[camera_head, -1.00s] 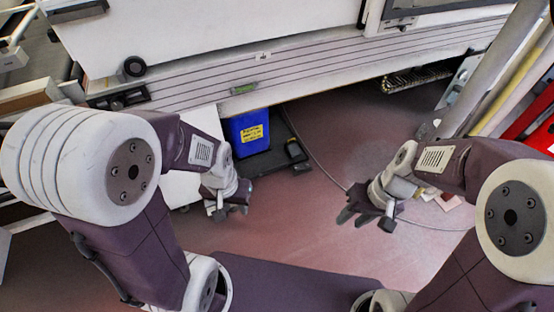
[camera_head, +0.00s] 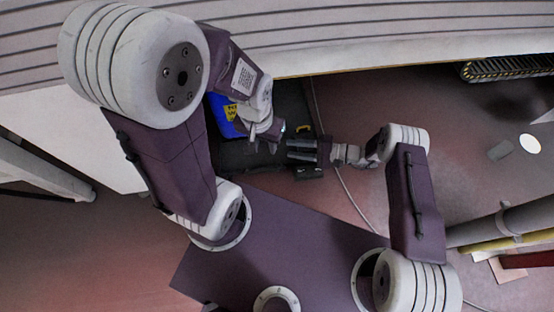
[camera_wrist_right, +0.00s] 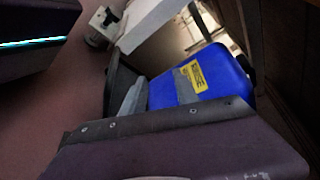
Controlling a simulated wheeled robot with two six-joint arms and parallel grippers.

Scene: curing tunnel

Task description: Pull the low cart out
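The low cart (camera_head: 235,157) is a dark, flat platform under the edge of the long pale machine. A blue bin (camera_head: 228,115) with a yellow label stands on it, partly hidden by my left arm. My left gripper (camera_head: 268,138) is over the cart, beside the bin. My right gripper (camera_head: 300,150) points left at the cart's right side; whether it touches is unclear. The finger gaps of both grippers are too small to judge. In the right wrist view the blue bin (camera_wrist_right: 205,78) shows close up, with the dark cart edge (camera_wrist_right: 120,88) beside it.
The machine's pale side panel (camera_head: 400,55) overhangs the cart. A thin cable (camera_head: 350,195) runs over the reddish floor to the cart's right. Grey and yellow pipes (camera_head: 500,228) lie at lower right. A black-and-yellow striped strip (camera_head: 510,68) is at upper right. Floor at lower left (camera_head: 90,250) looks clear.

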